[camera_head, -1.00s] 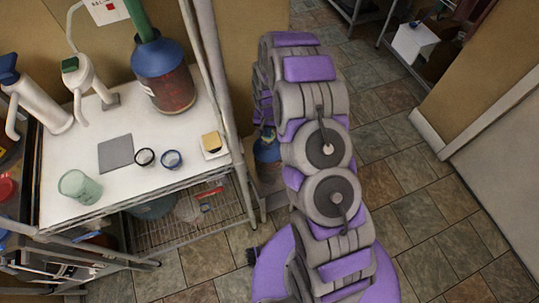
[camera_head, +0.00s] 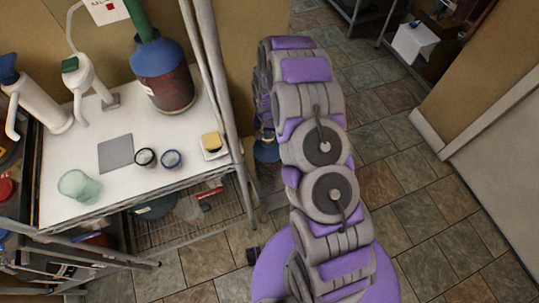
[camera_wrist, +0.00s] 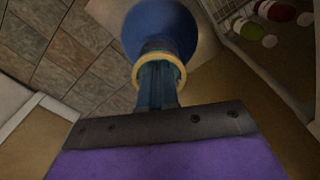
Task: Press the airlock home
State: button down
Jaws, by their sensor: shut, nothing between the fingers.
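In the wrist view, my gripper (camera_wrist: 158,88) shows as narrow blue-teal fingers reaching out from the dark grey bar. They are shut, with nothing seen between them. A yellowish ring (camera_wrist: 158,60) shows at their far end, in line with them. Just beyond is a rounded blue thing (camera_wrist: 160,27); whether the fingers touch it is unclear. In the head view, a blue thing (camera_head: 266,150) shows low beside the rack, mostly behind my arm. I cannot tell the airlock apart from these parts, nor how deep it sits.
Tiled floor (camera_head: 400,190) at right is clear.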

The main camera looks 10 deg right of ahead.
jog(key=shift+s+f, duration=0.1)
jog(key=shift+f, duration=0.2)
dwell(1.3)
jog(key=shift+r+p, duration=0.35)
jog(key=shift+p, duration=0.15)
dwell(0.3)
notch_tip(320, 180, up, 9)
jog(key=p, duration=0.3)
jog(key=shift+r, duration=0.2)
dwell(1.0)
dwell(0.4)
